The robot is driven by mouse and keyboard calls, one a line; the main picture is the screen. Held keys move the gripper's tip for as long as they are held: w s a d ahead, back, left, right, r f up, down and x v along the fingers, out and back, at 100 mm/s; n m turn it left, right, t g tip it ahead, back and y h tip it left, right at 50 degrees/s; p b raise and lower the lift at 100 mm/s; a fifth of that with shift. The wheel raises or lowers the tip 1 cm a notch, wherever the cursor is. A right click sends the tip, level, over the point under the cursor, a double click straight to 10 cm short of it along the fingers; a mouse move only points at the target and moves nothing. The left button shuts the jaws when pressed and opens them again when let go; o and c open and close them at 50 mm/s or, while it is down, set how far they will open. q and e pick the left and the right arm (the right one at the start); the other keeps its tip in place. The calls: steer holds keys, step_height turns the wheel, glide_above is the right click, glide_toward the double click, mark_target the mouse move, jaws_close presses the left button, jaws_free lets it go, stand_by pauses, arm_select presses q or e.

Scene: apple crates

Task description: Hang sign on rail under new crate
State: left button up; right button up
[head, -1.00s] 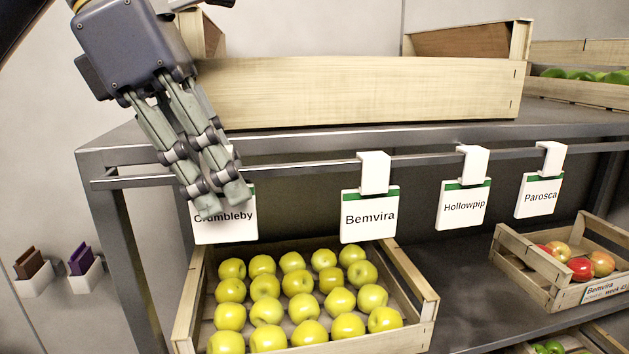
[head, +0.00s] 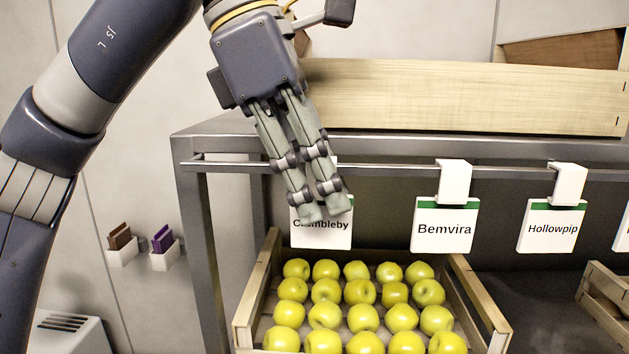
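A white sign reading "Crumbleby" with a green top edge (head: 322,238) is at the left part of the grey metal rail (head: 382,171), above a crate (head: 484,300) of yellow-green apples. My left gripper (head: 325,212) points down in front of it, and its fingers cover the sign's upper part and some of the lettering. A bit of white shows behind the fingers at rail height, but the hook's seat on the rail is mostly hidden. I cannot tell whether the fingers hold the sign. My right gripper is not in view.
Signs "Bemvira" (head: 444,230) and "Hollowpip" (head: 552,229) hang on the rail to the right. A long wooden crate (head: 465,97) stands on the shelf above. Two small white wall holders (head: 165,258) are at the left. Another crate (head: 606,307) shows at the right edge.

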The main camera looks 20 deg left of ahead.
arm_select(q)
steer(key=shift+o, duration=1.1)
steer(key=shift+w+d, duration=0.1)
steer(key=shift+d, duration=0.25)
steer(key=shift+d+r, duration=0.1)
steer(key=shift+d, duration=0.05)
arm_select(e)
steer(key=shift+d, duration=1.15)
